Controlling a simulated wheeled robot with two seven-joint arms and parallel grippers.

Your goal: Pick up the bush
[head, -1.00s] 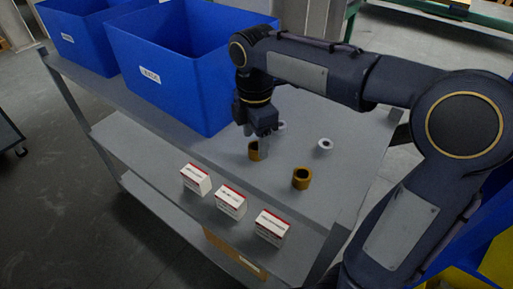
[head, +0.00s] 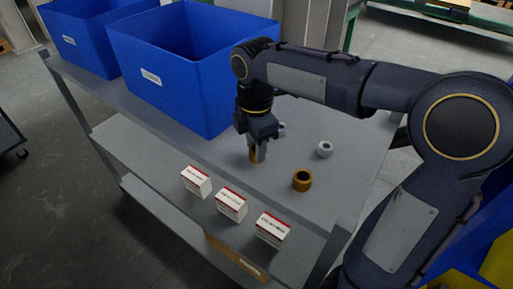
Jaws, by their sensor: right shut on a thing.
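Two brass-coloured bushes are on the grey cart top. One bush (head: 252,157) is at my right gripper (head: 257,153), which points down with its fingers shut on it and partly hides it. I cannot tell whether this bush touches the cart top. The other bush (head: 302,180) stands upright and free to the right, nearer the front edge. My left gripper is not in view.
Three white-and-red boxes (head: 231,204) line the lower front shelf. Blue bins (head: 165,80) stand at the back left of the cart (head: 215,165).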

